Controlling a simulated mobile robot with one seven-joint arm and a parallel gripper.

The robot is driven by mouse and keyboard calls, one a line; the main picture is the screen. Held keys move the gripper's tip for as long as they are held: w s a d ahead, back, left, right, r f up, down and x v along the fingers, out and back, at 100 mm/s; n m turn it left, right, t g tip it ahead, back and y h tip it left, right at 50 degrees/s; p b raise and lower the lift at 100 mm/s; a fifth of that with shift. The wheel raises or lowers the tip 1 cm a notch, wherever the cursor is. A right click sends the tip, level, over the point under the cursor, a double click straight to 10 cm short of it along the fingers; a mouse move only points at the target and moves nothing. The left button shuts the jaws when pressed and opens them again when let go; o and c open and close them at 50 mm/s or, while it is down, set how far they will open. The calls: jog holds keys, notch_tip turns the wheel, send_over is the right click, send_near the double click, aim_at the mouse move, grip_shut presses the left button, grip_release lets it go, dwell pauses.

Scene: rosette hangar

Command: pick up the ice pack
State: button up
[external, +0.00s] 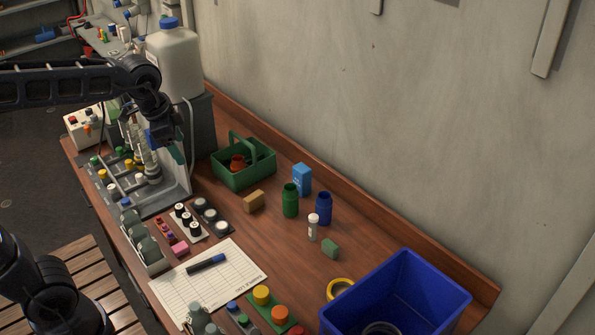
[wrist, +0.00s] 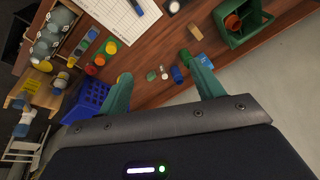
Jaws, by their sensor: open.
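The likely ice pack is a light blue upright block (external: 301,179) with a pale marking, standing on the wooden bench near the back wall, behind a green bottle (external: 290,200) and a dark blue bottle (external: 324,208). In the wrist view a bit of the light blue block (wrist: 207,60) shows beside my right finger, which partly hides it. My gripper (wrist: 162,72) is open, with two teal fingers apart and nothing held between them. It is well above the bench. In the external view my arm reaches in from the left, over the rack end, to the left of the block.
A green carrier (external: 247,178) stands left of the block, with a tan block (external: 253,201) near it. A white vial (external: 313,227) and a green block (external: 330,249) lie in front. A blue crate (external: 440,290) fills the near right. A large jug (external: 172,60) stands behind my arm.

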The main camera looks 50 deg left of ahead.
jog(key=w+a+f+m, duration=0.1)
jog(key=w+m, duration=0.2)
jog(key=w, duration=1)
jog(key=m+g, duration=0.3)
jog(key=m, duration=0.7)
send_over(303, 167)
notch_tip(303, 167, down, 25)
jog(key=shift+s+d, duration=0.1)
jog(key=shift+f, duration=0.3)
jog(key=shift+w+f, duration=0.2)
jog(key=shift+f, duration=0.35)
notch_tip(303, 167, down, 5)
jog(key=shift+r, duration=0.15)
jog(key=shift+s+f, duration=0.15)
jog(key=shift+f, duration=1.15)
jog(key=shift+s+f, duration=0.15)
jog(key=shift+f, duration=1.1)
